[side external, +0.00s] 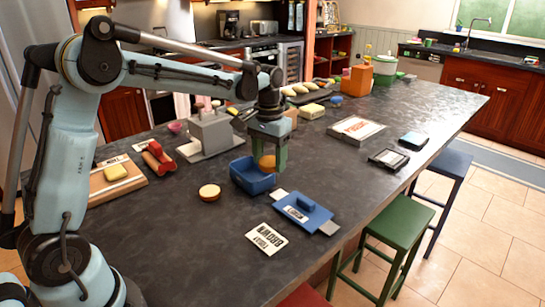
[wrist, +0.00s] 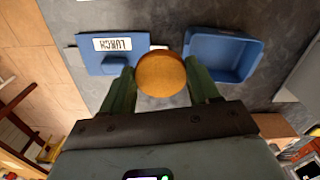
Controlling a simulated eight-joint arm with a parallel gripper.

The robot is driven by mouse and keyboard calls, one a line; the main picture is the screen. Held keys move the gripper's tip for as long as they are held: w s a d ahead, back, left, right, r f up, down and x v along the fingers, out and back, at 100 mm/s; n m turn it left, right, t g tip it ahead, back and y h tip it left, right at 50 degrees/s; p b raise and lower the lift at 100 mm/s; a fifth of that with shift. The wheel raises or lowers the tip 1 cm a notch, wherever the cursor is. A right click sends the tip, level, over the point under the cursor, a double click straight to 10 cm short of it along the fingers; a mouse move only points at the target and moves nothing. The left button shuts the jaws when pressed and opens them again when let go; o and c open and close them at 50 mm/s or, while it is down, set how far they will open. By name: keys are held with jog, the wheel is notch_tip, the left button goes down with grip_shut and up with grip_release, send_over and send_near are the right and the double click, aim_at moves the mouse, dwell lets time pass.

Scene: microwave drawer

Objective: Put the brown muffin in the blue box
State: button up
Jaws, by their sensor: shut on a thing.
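The brown muffin (side external: 267,162) is held between the green fingers of my gripper (side external: 268,158). In the wrist view the muffin (wrist: 161,74) sits between the fingertips, and my gripper (wrist: 161,88) is shut on it. The open blue box (side external: 251,180) is on the dark counter. In the side view the muffin overlaps the box's back right part; its exact height is unclear. In the wrist view the blue box (wrist: 222,52) lies to the right of the muffin and looks empty.
A blue lid labelled LUNCH (side external: 296,213) lies right of the box. A printed card (side external: 266,239) and a round tan item (side external: 209,193) lie nearer the camera. A grey stand (side external: 213,136) is behind the box. Stools (side external: 399,221) stand beside the counter.

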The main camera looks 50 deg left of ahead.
jog(key=a+f, duration=0.2)
jog(key=a, duration=0.1)
jog(key=w+a+f, duration=0.1)
jog(key=a+f, duration=0.1)
jog(key=a, duration=0.2)
jog(key=w+a+f, duration=0.1)
jog(key=a+f, duration=0.1)
jog(key=a, duration=0.1)
jog(key=shift+a+f, duration=0.2)
jog(key=shift+f, duration=2.05)
jog(key=shift+f, duration=0.15)
jog(key=o, duration=0.8)
jog(key=shift+c, duration=0.2)
